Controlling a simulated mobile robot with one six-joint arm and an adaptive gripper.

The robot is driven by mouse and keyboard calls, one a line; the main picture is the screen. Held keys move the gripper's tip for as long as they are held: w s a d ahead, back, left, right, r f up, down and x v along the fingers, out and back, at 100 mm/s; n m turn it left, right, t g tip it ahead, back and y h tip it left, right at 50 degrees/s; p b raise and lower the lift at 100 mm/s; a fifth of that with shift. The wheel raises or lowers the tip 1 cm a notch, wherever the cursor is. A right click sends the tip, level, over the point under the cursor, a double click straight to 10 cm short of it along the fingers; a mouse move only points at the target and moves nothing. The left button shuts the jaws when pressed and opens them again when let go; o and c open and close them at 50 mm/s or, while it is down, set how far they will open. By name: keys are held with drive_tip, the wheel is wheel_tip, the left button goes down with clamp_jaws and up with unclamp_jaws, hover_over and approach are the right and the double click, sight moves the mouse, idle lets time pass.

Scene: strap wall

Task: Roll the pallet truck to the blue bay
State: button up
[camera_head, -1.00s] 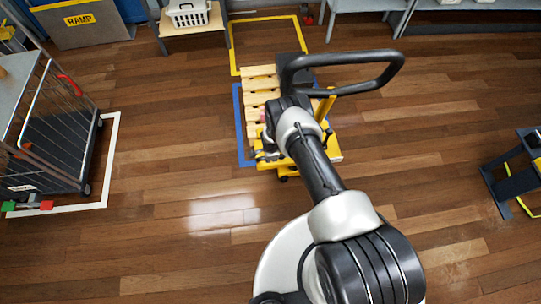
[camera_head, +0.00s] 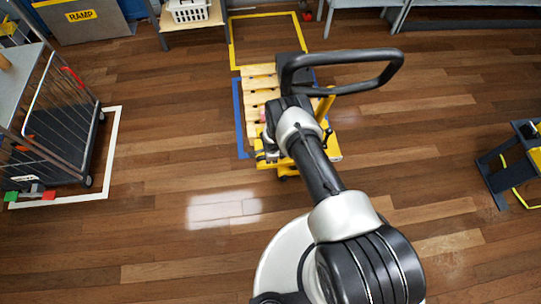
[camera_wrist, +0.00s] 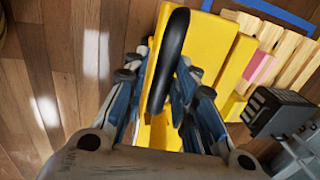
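The yellow pallet truck (camera_head: 300,158) stands ahead of me with a slatted wooden pallet (camera_head: 258,95) on its far side. My arm partly hides the grip in the head view. The blue bay outline (camera_head: 238,115) runs along the pallet's left side. The pallet lies largely within it, while the truck's yellow near end reaches past the near corner. The rest of the outline is mostly hidden.
A yellow floor outline (camera_head: 232,45) lies just beyond the blue one. A wire cage trolley (camera_head: 55,135) stands in a white outline (camera_head: 112,140) at left. A dark stand (camera_head: 510,165) is at right. Shelves line the back. The floor between is clear.

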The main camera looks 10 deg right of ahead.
drive_tip(key=o, duration=0.3)
drive_tip(key=shift+s+f, duration=0.15)
drive_tip(key=shift+s, duration=0.1)
drive_tip(key=shift+w, duration=0.15)
drive_tip(key=shift+r, duration=0.25)
drive_tip(key=shift+s+r, duration=0.25)
drive_tip(key=shift+r, duration=1)
drive_tip(key=shift+s+r, duration=0.2)
drive_tip(key=shift+r, duration=1.1)
drive_tip(key=shift+s+r, duration=0.25)
drive_tip(key=shift+r, duration=1)
drive_tip(key=shift+s, duration=0.15)
